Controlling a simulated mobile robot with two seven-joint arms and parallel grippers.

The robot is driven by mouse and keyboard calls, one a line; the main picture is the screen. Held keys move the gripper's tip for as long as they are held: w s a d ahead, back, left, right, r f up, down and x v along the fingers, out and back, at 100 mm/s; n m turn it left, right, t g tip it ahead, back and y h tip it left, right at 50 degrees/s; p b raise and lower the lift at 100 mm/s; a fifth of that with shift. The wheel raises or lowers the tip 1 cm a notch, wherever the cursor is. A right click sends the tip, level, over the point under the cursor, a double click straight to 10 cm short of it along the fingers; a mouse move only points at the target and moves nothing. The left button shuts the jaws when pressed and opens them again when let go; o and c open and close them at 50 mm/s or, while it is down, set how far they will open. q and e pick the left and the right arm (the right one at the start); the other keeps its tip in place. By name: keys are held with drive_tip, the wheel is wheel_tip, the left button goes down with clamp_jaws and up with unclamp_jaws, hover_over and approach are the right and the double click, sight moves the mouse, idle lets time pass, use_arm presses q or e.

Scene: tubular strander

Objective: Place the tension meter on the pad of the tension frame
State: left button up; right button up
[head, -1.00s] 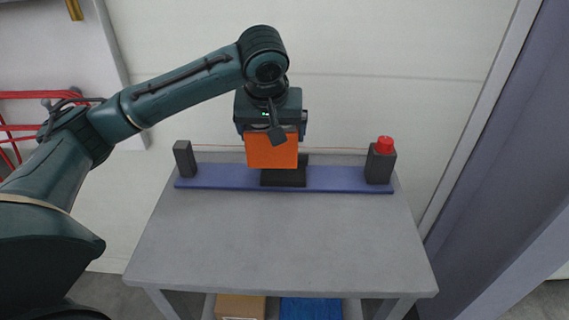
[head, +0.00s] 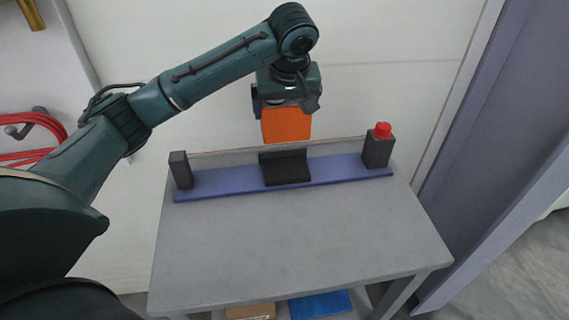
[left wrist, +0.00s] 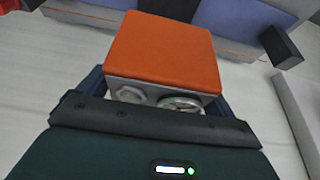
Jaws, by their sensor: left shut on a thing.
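The tension meter (head: 287,125), an orange box, is held in my left gripper (head: 287,104) at its upper end. In the left wrist view the meter (left wrist: 165,52) shows its orange body, a round dial and a second round fitting near the jaws (left wrist: 158,105). The tension frame (head: 225,182) is a long blue bar at the table's back, with a dark post at each end. Its black pad (head: 287,172) sits mid-bar and is bare. In the head view the meter appears just above the pad, with a small gap; its depth over the pad is unclear.
The left post (head: 181,170) and the right post (head: 378,151), topped by a red knob (head: 383,130), flank the pad. A thin reddish line runs between them, partly hidden. The grey table (head: 290,245) is clear in front. A purple column (head: 490,130) stands at right.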

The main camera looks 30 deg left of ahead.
sight(289, 121)
use_arm(q)
wheel_tip(289, 121, down, 10)
drive_tip(key=shift+w, duration=0.15)
idle(0.5)
drive_tip(key=o, duration=0.9)
drive_tip(key=shift+f, duration=0.15)
drive_tip(key=shift+o, duration=0.3)
drive_tip(key=shift+r, duration=0.25)
drive_tip(key=v, duration=1.2)
